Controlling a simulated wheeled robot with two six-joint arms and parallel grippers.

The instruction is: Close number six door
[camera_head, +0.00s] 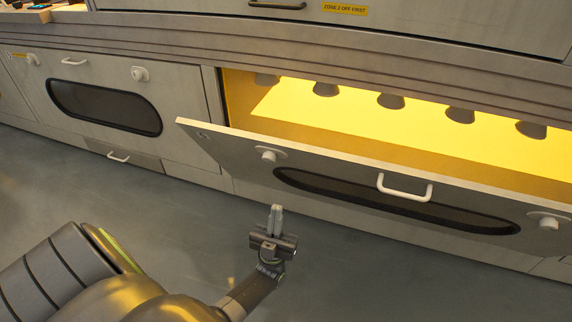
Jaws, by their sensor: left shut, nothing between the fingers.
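A long grey door (340,188) on the right is tilted open, its top edge leaning out from a yellow-lit compartment (400,120). It has a white bar handle (404,188), a dark oval window and a round knob near each end. No number six is readable on it. My left gripper (276,210) is shut and empty, pointing up, in front of the door's lower left part and apart from the handle. My right gripper is not in view.
A shut door (90,90) with an oval window is on the left, with a small drawer (122,156) below. A yellow label (345,9) reads "ZONE 2 OFF FIRST". The grey floor (190,215) in front is clear.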

